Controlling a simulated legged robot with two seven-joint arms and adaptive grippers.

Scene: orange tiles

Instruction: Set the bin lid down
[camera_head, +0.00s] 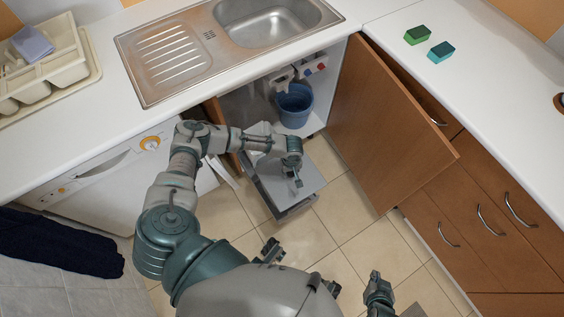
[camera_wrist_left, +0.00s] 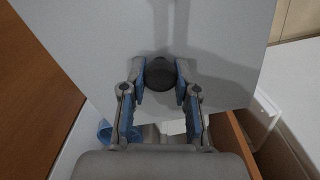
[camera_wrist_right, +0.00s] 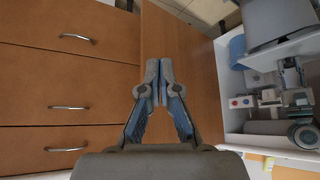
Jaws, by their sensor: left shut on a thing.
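The bin lid (camera_head: 307,178) is a flat grey panel in front of the open sink cabinet; it fills much of the left wrist view (camera_wrist_left: 215,50). My left gripper (camera_head: 296,178) is shut on the lid's dark round knob (camera_wrist_left: 160,73), with one finger on each side. A grey bin body (camera_head: 262,194) shows partly below the lid at the cabinet opening. The arm and lid hide most of it, so I cannot tell whether lid and bin touch. My right gripper (camera_wrist_right: 159,82) is shut and empty, near the drawer fronts and away from the lid.
The open brown cabinet door (camera_head: 382,125) stands right of the lid. A blue bucket (camera_head: 295,105) sits inside the cabinet. A white appliance (camera_head: 110,180) stands to the left. Tiled floor (camera_head: 345,215) is clear in front of the door. Two sponges (camera_head: 418,36) lie on the counter.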

